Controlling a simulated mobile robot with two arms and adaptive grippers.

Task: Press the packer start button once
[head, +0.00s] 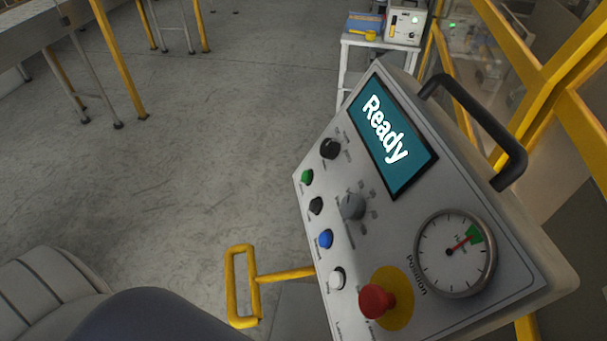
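The packer's control panel (432,302) stands at the right in the head view, grey and tilted in the picture. Its screen (391,135) reads "Ready". A row of buttons runs along its left side: a green button (307,177), a black button (316,205), a blue button (326,239) and a white button (337,279). The small labels beside them are too small to read, so I cannot confirm which is start; green is one candidate. Neither of my grippers is in view.
A red mushroom button (376,301) on a yellow disc, a gauge (455,252), a grey selector knob (352,206) and a black knob (330,148) share the panel. A black handle (477,120) and yellow handle (242,287) stick out. The floor (180,170) at left is clear.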

